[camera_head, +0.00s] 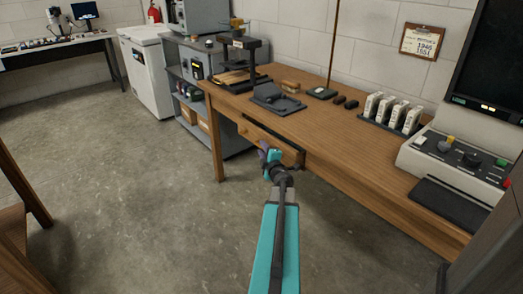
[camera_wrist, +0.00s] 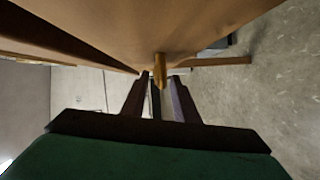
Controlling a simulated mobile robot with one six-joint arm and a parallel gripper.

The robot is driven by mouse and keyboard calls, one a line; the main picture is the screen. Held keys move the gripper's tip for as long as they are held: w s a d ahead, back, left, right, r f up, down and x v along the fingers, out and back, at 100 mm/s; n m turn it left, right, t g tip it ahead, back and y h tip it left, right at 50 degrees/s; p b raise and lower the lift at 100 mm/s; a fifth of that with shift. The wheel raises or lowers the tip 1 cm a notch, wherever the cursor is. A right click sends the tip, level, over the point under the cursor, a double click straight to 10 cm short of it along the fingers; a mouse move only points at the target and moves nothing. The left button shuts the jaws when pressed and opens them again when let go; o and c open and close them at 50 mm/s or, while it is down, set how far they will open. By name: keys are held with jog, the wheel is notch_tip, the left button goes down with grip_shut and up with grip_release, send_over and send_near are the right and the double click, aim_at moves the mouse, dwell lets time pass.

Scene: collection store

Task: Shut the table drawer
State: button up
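The table drawer (camera_head: 262,137) sits under the front edge of the wooden table (camera_head: 330,135). It stands partly out, with a dark gap between its front and the tabletop. My gripper (camera_head: 268,152) is at the drawer's front face, near its right part. In the wrist view the drawer front (camera_wrist: 200,25) fills the top, and a small brass knob (camera_wrist: 159,66) sticks out from it. My gripper (camera_wrist: 159,78) shows there with its two fingers apart, one on each side of the knob. Whether a finger touches the knob cannot be told.
The tabletop holds a dark stand (camera_head: 243,52), several white upright units in a rack (camera_head: 392,112) and a grey control console (camera_head: 455,160). A grey shelf (camera_head: 205,75) and a white cabinet (camera_head: 147,70) stand at the back left. The concrete floor (camera_head: 120,170) left of the table is clear.

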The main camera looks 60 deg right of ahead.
jog(key=shift+w+d, duration=0.35)
jog(key=shift+w, duration=0.1)
grip_shut()
dwell(1.3)
